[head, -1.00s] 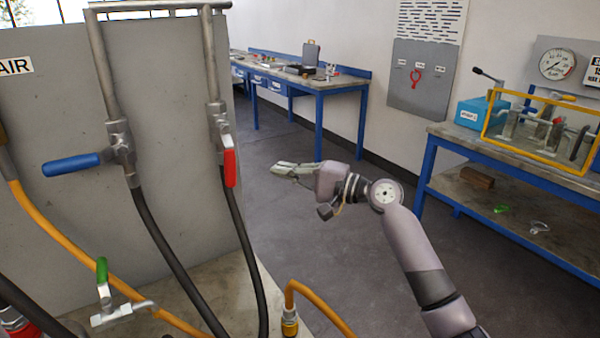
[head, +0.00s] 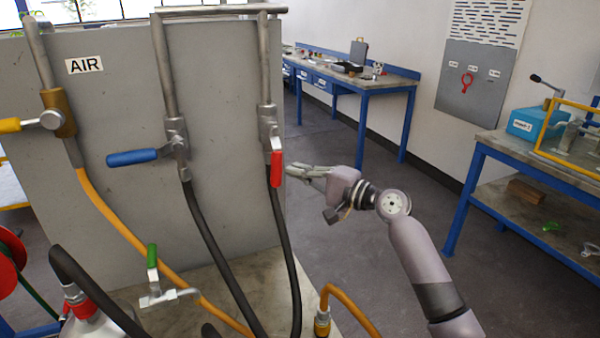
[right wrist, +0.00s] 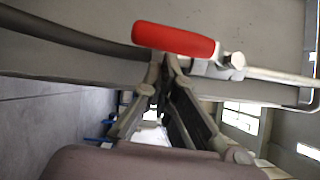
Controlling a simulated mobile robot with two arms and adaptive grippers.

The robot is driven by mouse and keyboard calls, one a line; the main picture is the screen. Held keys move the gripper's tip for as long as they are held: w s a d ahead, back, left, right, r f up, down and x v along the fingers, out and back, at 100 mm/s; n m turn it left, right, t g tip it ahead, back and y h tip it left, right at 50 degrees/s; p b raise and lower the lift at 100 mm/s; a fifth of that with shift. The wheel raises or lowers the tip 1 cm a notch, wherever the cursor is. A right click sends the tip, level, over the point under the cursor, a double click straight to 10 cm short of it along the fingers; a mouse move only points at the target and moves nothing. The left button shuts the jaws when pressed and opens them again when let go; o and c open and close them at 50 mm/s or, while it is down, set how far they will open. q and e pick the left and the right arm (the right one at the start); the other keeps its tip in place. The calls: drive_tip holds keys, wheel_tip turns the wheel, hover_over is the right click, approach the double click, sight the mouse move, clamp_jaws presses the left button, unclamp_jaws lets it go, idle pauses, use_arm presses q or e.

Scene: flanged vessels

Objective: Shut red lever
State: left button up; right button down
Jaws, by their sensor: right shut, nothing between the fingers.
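The red lever (head: 276,169) hangs downward beside its valve on the right-hand vertical pipe of the grey panel. In the right wrist view the red lever (right wrist: 173,40) lies crosswise just beyond the fingertips, with its metal valve (right wrist: 232,62) to the right. My right gripper (head: 290,170) is shut and empty, its fingertips just right of the lever in the head view. The fingertips also show in the right wrist view (right wrist: 165,60), close to the lever; I cannot tell whether they touch it. My left gripper is not in view.
A blue lever (head: 132,158) and a yellow lever (head: 12,125) stick out left on neighbouring pipes. A green-handled valve (head: 152,256) sits low in front. Black and orange hoses hang below the valves. A workbench (head: 545,150) stands at right; floor between is clear.

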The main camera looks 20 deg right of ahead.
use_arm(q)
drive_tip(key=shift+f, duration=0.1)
use_arm(e)
drive_tip(key=shift+a+f, duration=0.15)
drive_tip(key=shift+a, duration=0.1)
